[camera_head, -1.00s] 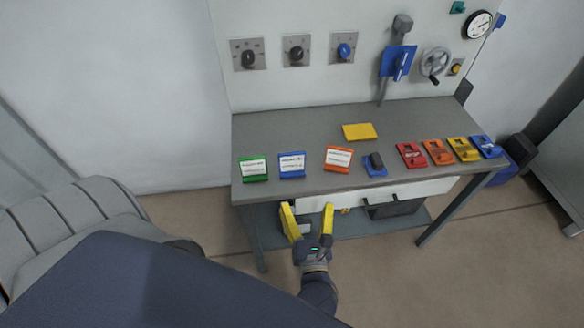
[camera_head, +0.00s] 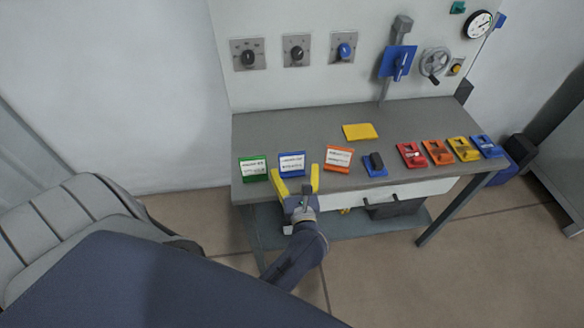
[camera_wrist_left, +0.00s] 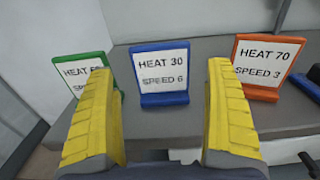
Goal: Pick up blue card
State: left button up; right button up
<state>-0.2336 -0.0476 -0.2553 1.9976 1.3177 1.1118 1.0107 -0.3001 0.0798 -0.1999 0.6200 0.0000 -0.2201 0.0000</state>
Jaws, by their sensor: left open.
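The blue card (camera_head: 292,164) stands near the front left of the grey table, between a green card (camera_head: 253,167) and an orange card (camera_head: 338,159). In the left wrist view the blue card (camera_wrist_left: 160,72) reads HEAT 30, SPEED 6. My left gripper (camera_head: 296,179) is open and empty at the table's front edge, just in front of the blue card. In the left wrist view its yellow fingers (camera_wrist_left: 160,105) are spread, with the card ahead between them and apart from them. The right gripper is not in view.
The grey table (camera_head: 290,125) also holds a flat yellow plate (camera_head: 360,132), a small blue switch block (camera_head: 374,164) and a row of coloured blocks at the right. The wall behind has knobs, a blue lever (camera_head: 399,63) and a handwheel (camera_head: 435,63). The table's back left is clear.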

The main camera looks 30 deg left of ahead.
aim_at(292, 160)
pick_arm(q)
jog(key=shift+x, duration=2.85)
jog(key=shift+c, duration=0.4)
jog(key=c, duration=0.9)
jog(key=shift+c, duration=0.2)
